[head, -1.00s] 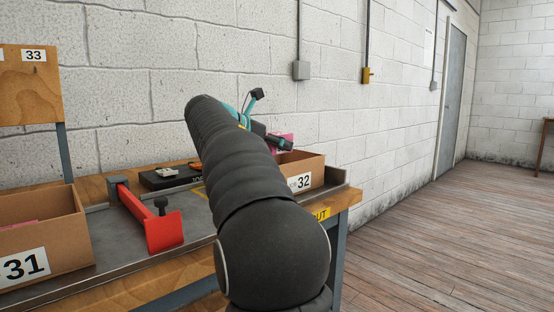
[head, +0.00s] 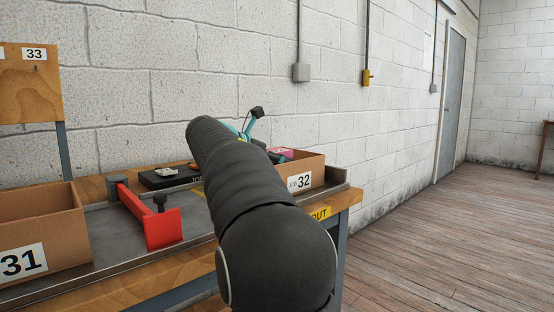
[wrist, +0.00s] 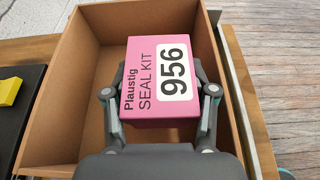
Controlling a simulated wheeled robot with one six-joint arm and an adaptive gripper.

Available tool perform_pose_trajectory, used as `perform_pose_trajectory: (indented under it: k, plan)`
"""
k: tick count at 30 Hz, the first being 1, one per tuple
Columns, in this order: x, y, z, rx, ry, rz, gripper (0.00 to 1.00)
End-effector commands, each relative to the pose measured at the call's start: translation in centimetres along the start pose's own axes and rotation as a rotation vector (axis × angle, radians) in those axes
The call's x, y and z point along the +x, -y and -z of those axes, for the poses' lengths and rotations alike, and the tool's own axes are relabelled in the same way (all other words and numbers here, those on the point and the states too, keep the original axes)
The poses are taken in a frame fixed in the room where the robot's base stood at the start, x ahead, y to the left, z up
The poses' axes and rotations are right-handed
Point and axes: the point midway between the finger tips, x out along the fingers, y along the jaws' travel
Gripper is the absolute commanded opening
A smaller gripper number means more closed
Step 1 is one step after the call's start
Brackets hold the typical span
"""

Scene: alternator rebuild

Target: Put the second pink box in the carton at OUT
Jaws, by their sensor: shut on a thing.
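A pink box (wrist: 133,66) labelled "Plaustig SEAL KIT 956" is between the two fingers of my gripper (wrist: 162,88) in the wrist view. The gripper is shut on its sides. The box is over the open carton (wrist: 62,118), whose brown floor and walls show around it. In the head view the carton is marked 32 (head: 312,172) and stands by the yellow OUT label (head: 320,213). A pink part of the box (head: 283,151) shows around the carton's rim there. My arm hides much of the gripper. Whether the box touches the carton's floor, I cannot tell.
A carton marked 31 (head: 55,250) stands at the left of the bench. A red clamp-like tool (head: 160,228) and a black case (head: 165,179) lie between the cartons. The white wall (head: 200,60) is close behind. Open floor (head: 430,250) lies to the right.

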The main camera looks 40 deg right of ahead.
Motion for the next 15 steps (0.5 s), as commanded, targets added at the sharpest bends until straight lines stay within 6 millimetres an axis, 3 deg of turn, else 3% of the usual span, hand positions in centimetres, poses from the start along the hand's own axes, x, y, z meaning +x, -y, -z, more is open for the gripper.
perform_pose_trajectory:
  k: [5, 6, 15]
  plan:
    - [0.29, -0.01, 0.65, -0.005, -0.006, 0.005, 0.22]
    - [0.32, -0.02, 0.71, -0.006, -0.007, 0.006, 0.66]
    - [0.47, -0.05, 1.01, -0.009, -0.011, 0.009, 0.69]
